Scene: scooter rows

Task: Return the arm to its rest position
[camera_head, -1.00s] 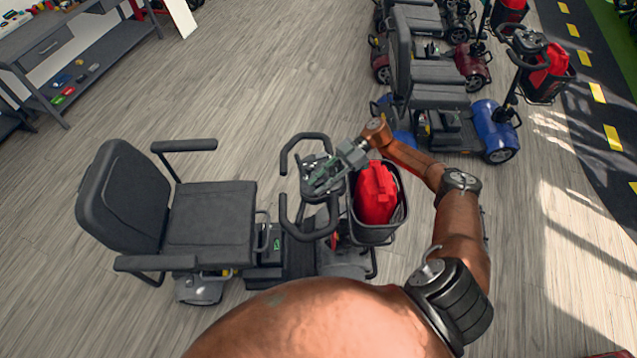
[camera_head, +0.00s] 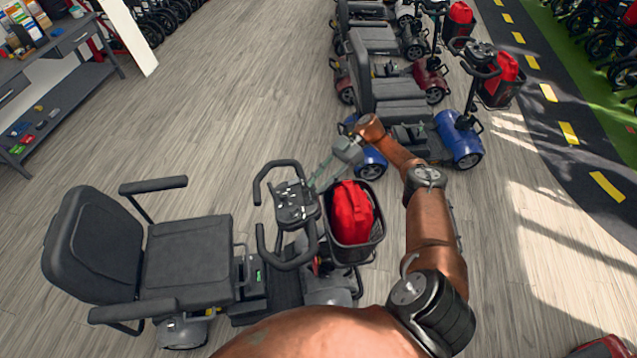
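My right arm reaches in from the bottom and bends back to the left. Its gripper (camera_head: 324,169) hangs in the picture just above and right of the near scooter's tiller console (camera_head: 296,203), with a strip of floor between them. The fingers are small and seen edge-on, so their opening cannot be made out. No object shows in them. My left gripper is out of view. The near grey mobility scooter (camera_head: 188,255) has a black seat, looped handlebars and a front basket (camera_head: 357,252) holding a red bag (camera_head: 351,209).
A row of scooters stands at the upper right, the nearest with blue fenders (camera_head: 459,139). A grey workbench (camera_head: 62,50) with a lower shelf is at the upper left. A road strip (camera_head: 548,112) runs along the right. Wooden floor (camera_head: 230,100) between is clear.

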